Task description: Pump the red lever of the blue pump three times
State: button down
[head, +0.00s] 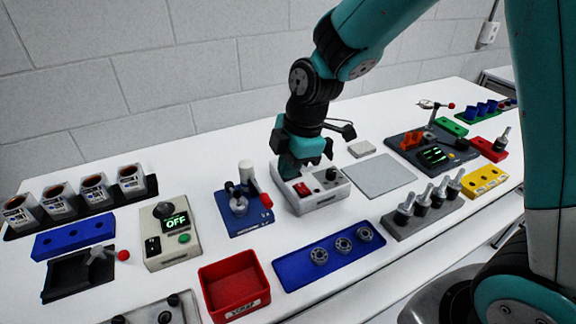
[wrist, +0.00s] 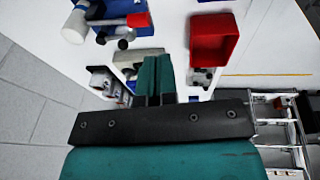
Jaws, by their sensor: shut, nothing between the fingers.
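The blue pump (head: 250,218) stands on the white table left of the middle, with a white cylinder and dark metal parts on its base. Its red lever end (head: 265,200) is on the right side of the pump. In the wrist view the blue pump (wrist: 70,34) is at the top left, with the red lever end (wrist: 138,19) pointing right. My gripper (head: 291,175) is to the right of the pump, above a light grey switch box, apart from the lever. In the wrist view its teal fingers (wrist: 157,62) are together and empty.
The grey switch box (head: 322,199) with a red switch is under my gripper. A red scrap bin (head: 234,288) and a blue tray (head: 295,274) with round parts lie in front. A control box (head: 172,253) reading OFF stands left of the pump.

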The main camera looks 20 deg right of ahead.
jog(key=s+a+r+m, duration=0.1)
jog(key=s+r+m, duration=0.2)
jog(key=s, duration=0.3)
jog(key=s+r+m+y, duration=0.1)
jog(key=s+r+m, duration=0.3)
jog(key=s, duration=0.3)
jog(key=s+a+r+m+g, duration=0.1)
jog(key=s+r+m, duration=0.2)
jog(key=s+m, duration=0.2)
jog(key=shift+s+a+r+y, duration=0.3)
jog(key=shift+s+r+y, duration=0.1)
jog(key=shift+s, duration=0.6)
jog(key=shift+a, duration=0.1)
